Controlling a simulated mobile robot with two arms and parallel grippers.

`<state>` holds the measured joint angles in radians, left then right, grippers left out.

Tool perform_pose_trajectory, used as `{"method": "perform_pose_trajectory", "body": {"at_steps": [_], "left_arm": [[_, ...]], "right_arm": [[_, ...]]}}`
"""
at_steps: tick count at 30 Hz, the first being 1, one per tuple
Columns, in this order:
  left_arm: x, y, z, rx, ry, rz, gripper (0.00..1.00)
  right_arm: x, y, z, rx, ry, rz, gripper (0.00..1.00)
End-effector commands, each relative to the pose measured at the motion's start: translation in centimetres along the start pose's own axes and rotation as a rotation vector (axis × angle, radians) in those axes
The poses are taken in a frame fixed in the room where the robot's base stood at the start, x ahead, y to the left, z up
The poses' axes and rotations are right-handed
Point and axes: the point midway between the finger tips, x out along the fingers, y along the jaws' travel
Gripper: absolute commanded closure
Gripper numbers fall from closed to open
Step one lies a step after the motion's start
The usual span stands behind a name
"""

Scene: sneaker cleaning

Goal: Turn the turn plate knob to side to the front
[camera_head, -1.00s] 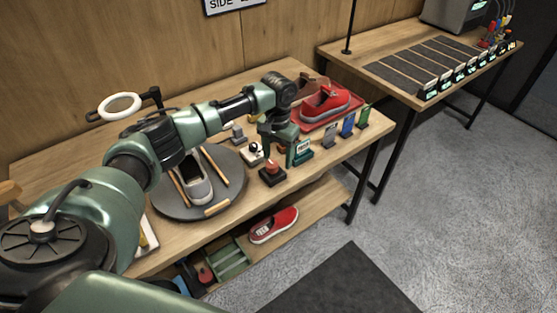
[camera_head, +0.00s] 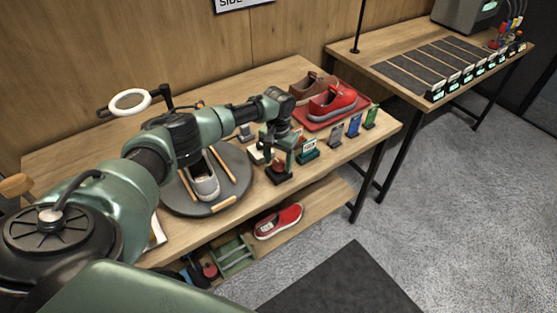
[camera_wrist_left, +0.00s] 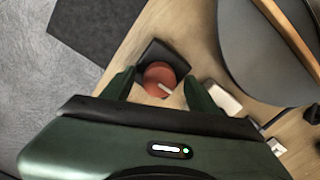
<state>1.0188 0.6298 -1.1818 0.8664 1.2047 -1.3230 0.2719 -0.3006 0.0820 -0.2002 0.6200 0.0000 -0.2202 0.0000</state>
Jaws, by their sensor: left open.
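The turn plate knob (camera_wrist_left: 162,77) is a round red knob with a white pointer mark on a black square base (camera_wrist_left: 153,55). In the left wrist view it sits between the fingers of my left gripper (camera_wrist_left: 160,90), which are open on either side of it. Whether they touch it I cannot tell. In the head view my left gripper (camera_head: 279,160) is over the black base near the table's front edge and mostly hides the knob. The dark turn plate (camera_head: 240,170) carries a grey-and-white shoe (camera_head: 203,184) and several wooden strips. My right gripper is not in view.
A green card stand (camera_head: 308,153) and several coloured cards (camera_head: 354,125) stand right of the knob. A red tray (camera_head: 312,125) holds a red shoe (camera_head: 335,103) behind them. A white-based item (camera_wrist_left: 223,98) is beside the knob. Another red shoe (camera_head: 280,220) lies on the lower shelf.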

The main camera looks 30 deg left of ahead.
Motion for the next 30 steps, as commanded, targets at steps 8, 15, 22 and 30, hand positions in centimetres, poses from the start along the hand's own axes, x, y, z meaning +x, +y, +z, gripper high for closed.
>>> {"method": "perform_pose_trajectory", "body": {"at_steps": [8, 15, 22, 30], "left_arm": [[-0.01, 0.03, 0.0, 0.0, 0.0, 0.0, 0.99], [-0.01, 0.03, -0.02, 0.014, 0.001, 0.0, 1.0], [0.04, 0.07, -0.01, 0.106, 0.001, 0.001, 1.0], [0.07, 0.1, -0.01, 0.326, 0.001, 0.002, 1.0]], "right_arm": [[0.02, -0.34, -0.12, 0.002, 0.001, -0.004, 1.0], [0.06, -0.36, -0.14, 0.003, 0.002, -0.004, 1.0], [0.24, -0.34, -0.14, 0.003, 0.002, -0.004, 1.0], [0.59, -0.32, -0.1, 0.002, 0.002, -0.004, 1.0]]}}
